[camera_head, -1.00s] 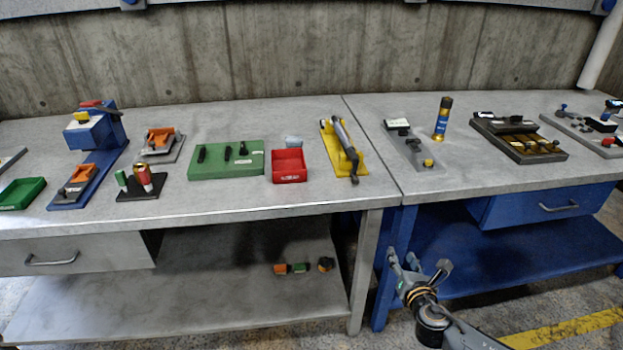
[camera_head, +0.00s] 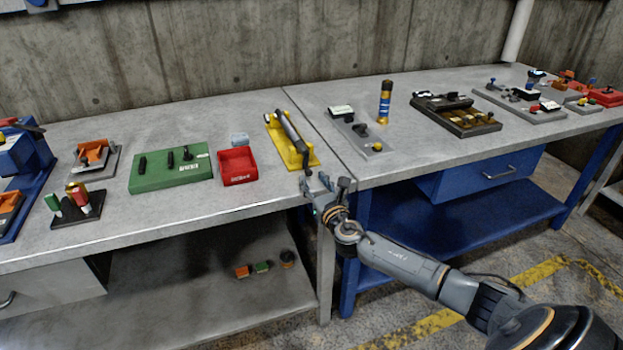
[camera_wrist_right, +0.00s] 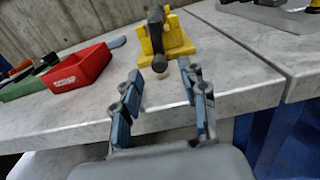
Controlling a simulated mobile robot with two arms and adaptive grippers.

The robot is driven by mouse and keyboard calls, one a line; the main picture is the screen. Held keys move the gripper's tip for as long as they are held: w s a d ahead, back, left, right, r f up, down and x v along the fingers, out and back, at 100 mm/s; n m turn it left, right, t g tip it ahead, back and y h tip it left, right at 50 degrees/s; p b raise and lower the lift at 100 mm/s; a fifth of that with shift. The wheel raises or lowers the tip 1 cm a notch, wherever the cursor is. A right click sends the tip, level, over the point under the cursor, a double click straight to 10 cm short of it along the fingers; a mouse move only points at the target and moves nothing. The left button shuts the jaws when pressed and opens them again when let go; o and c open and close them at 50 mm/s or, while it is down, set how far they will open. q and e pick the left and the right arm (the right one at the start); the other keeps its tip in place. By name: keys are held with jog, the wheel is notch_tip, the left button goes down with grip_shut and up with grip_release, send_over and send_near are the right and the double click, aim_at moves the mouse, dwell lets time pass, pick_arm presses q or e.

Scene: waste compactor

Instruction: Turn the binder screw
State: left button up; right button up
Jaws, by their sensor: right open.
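I cannot tell for certain which part is the binder screw. A yellow fixture (camera_head: 278,151) with a long dark lever (camera_head: 292,134) stands near the right end of the left bench. A grey plate (camera_head: 377,147) with a small dark knob (camera_head: 361,129) lies on the right bench. My right gripper (camera_head: 317,182) is open and empty at the bench's front edge, just in front of the yellow fixture. In the right wrist view, the yellow fixture (camera_wrist_right: 178,45) and the lever's rounded end lie ahead, between the open fingers (camera_wrist_right: 160,72), apart from them. My left gripper is out of view.
A red bin (camera_head: 238,167) and a green block with black pegs (camera_head: 170,172) stand left of the yellow fixture. A blue spray can (camera_head: 384,102) and a black tray (camera_head: 455,115) stand on the right bench. A narrow seam separates the benches.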

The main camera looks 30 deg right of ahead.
jog(key=shift+x, duration=1)
grip_shut()
jog(key=shift+a+m, duration=0.15)
jog(key=shift+m, duration=0.25)
